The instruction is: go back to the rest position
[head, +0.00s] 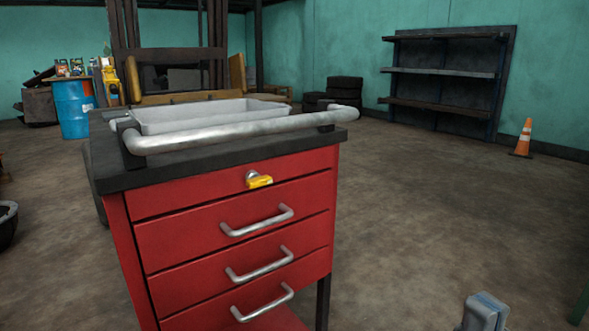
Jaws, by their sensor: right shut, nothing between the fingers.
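My right gripper (485,312) shows only in part at the bottom edge, right of centre, over the floor. It is shut and empty, well apart from the red tool cart (240,206). My left gripper is not in view.
The red cart with several drawers stands close in front, left of centre. A grey tray (215,118) sits on its top behind a metal handle bar (240,131). A yellow piece (260,181) is at the top drawer's lock. A blue drum (73,108), shelf (447,75) and cone (523,138) stand farther back. Floor at right is open.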

